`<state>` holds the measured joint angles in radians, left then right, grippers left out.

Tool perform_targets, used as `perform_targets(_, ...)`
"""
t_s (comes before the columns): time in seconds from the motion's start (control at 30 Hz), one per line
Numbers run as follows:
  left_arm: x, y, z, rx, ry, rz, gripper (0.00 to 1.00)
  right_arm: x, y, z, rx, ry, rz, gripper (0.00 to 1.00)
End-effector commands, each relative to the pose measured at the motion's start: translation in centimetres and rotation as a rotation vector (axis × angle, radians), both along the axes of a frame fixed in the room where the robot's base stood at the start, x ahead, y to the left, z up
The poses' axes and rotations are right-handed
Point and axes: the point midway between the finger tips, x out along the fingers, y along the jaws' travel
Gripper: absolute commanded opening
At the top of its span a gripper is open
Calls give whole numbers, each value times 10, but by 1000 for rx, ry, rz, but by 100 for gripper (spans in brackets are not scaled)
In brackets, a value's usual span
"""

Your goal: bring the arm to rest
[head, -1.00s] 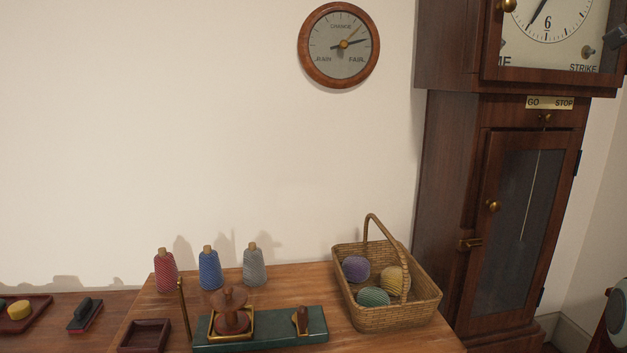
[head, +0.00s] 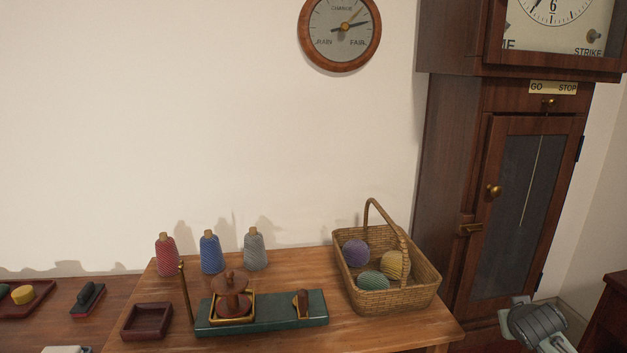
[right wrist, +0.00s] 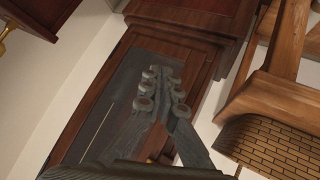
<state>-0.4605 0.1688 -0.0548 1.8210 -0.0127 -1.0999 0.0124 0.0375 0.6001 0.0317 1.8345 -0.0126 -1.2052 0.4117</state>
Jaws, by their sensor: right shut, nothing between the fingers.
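My right gripper (right wrist: 160,92) is in the right wrist view, its dark fingers together and nothing held between them. Behind the fingers is the glass door (right wrist: 120,85) of the tall clock, tilted in that view; whether they touch it I cannot tell, but the fingers look apart from it. In the head view a grey and white part of my right arm shows low at the right, in front of the clock's foot. My left gripper is not clearly visible.
The tall clock (head: 452,170) stands right of the wooden table (head: 390,330). The table bears a wicker basket (head: 385,300) of yarn balls, a green base (head: 275,322), a small dark tray (head: 147,320) and three yarn cones (head: 211,254). A round barometer (head: 340,62) hangs on the wall.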

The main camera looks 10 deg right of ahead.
Motion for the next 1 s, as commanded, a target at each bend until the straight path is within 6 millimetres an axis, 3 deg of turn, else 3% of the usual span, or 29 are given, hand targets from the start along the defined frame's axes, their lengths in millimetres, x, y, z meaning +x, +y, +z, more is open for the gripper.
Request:
perform_targets(0.03, 0, 0, 0, 0, 1, 0, 0, -24, 4, -36, -26, 89, 42, 0)
perform_targets(0.1, -1, 0, 0, 0, 2, 0, 0, -56, 11, -78, -62, 196, 108, 0)
perform_targets(0.2, -3, 0, -1, 0, 5, -1, 0, -98, 19, -123, -100, 324, 191, 0)
perform_targets(0.4, -9, 0, -3, 0, 14, 0, 0, -169, 31, -184, -143, 510, 322, 0)
perform_targets(0.6, -11, 0, -4, 0, 17, 0, 0, -235, 41, -226, -164, 658, 434, 0)
perform_targets(0.8, -11, 0, -4, -1, 16, 0, 0, -248, 117, -257, 14, 618, 406, 0)
perform_targets(1.0, -6, 0, -2, 0, 9, 0, 0, -257, 191, -275, 180, 583, 376, 0)
